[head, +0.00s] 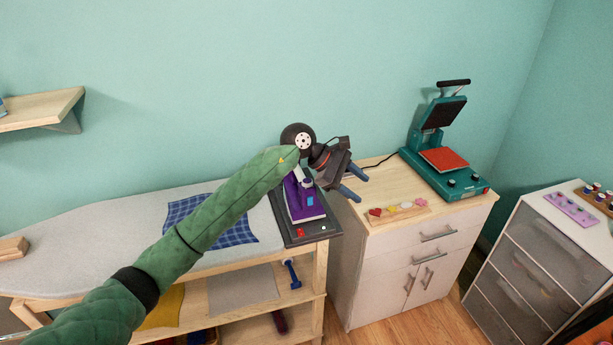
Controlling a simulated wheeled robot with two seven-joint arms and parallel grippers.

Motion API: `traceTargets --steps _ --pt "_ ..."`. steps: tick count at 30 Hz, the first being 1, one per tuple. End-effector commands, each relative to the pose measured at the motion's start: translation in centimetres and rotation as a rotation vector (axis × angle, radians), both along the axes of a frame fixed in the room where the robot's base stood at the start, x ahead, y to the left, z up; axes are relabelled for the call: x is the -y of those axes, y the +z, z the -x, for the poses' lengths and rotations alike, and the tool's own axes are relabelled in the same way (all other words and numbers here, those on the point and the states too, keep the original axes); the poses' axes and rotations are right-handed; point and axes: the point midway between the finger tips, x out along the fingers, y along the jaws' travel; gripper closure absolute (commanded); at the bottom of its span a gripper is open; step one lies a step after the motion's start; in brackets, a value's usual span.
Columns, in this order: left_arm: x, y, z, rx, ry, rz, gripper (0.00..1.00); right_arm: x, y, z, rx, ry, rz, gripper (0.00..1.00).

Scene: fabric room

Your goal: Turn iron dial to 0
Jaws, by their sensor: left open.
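The purple iron (302,202) stands on a dark rest plate (317,232) at the right end of the ironing board (110,213). My left arm crosses the board from the lower left. My left gripper (352,184) is open above and to the right of the iron, with its blue-grey fingertips pointing right and down. I see nothing between its fingers. The wrist covers the upper part of the iron, and I cannot make out the dial or its setting. My right gripper is not in view.
A blue plaid cloth (230,231) lies on the board behind my forearm. A wooden cabinet (404,246) to the right holds a teal heat press (436,150) and small coloured shapes on a strip. A grey drawer unit (545,262) stands far right. A wall shelf (42,107) is at upper left.

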Motion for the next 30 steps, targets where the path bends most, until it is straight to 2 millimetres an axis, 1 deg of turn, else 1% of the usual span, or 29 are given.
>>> traceTargets --steps 1,5,9,12,15,18,22,23,24,25,30 --pt "-1.1 0.2 -1.1 0.05 -0.024 -0.09 0.49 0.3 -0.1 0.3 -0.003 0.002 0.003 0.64" --pt "-4.7 0.4 -3.9 0.154 -0.087 -0.34 0.49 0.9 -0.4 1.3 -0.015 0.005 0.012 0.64" --pt "-8.8 1.7 -6.5 0.224 -0.132 -0.578 0.49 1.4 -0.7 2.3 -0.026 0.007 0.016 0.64" --pt "-11.1 2.8 -7.7 0.247 -0.152 -0.703 0.49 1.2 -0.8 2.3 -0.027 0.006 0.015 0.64" --pt "-12.6 3.6 -8.4 0.255 -0.16 -0.78 0.49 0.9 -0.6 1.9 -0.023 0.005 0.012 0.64" --pt "-13.3 4.0 -8.7 0.26 -0.164 -0.813 0.49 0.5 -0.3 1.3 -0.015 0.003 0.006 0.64" --pt "-13.3 3.4 -8.7 0.257 -0.166 -0.818 0.49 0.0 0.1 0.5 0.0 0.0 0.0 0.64" --pt "-13.3 3.2 -8.7 0.257 -0.166 -0.818 0.49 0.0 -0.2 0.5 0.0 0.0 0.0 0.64" --pt "-13.3 2.9 -8.7 0.258 -0.165 -0.817 0.49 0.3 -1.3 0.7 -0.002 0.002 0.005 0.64" --pt "-13.2 2.6 -8.8 0.256 -0.165 -0.816 0.49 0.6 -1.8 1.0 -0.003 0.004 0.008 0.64" --pt "-13.1 0.4 -8.8 0.254 -0.166 -0.815 0.49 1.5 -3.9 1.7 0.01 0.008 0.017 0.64"
